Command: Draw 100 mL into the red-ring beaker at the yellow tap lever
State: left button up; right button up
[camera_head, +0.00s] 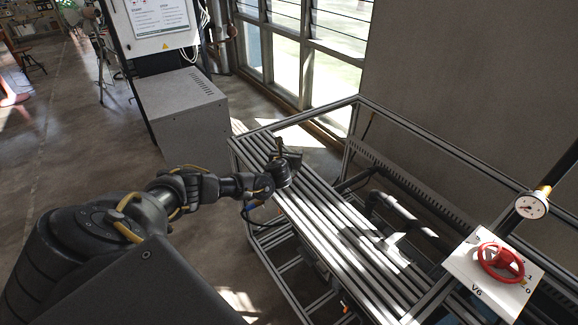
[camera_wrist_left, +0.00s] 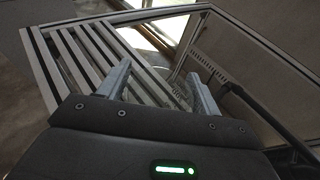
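My left gripper (camera_head: 287,158) is over the far left end of the slatted metal bench. In the left wrist view its two grey fingers (camera_wrist_left: 160,85) stand wide apart over the slats. A faint, see-through patch shows between the fingers; I cannot tell whether it is glass. No red ring can be made out on anything. No yellow tap lever can be made out in either view. My right gripper is not in view.
The slatted bench (camera_head: 345,228) has a metal frame with raised rails. A white panel marked V6 (camera_head: 462,268) carries a red handwheel (camera_head: 500,262), with a round gauge (camera_head: 531,205) above. A grey cabinet (camera_head: 182,108) stands on the floor beyond the bench.

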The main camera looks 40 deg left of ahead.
pick_arm(q)
jog(key=c, duration=1)
jog(key=shift+r, duration=0.15)
jog(key=shift+r+b, duration=0.25)
jog(key=shift+b, duration=0.15)
jog(key=s+d+r+b, duration=0.1)
jog(key=s+r+b, duration=0.1)
jog(key=s+r, duration=0.2)
jog(key=s+d+r+b, duration=0.2)
jog(key=s+r+b, duration=0.1)
jog(key=s+r, duration=0.1)
jog(key=s+d+r+b, duration=0.1)
jog(key=s+r+b, duration=0.1)
jog(key=s+r, duration=0.2)
jog(key=shift+s+d+r+b, duration=0.2)
jog(key=shift+s+b, duration=0.15)
jog(key=shift+s, duration=0.3)
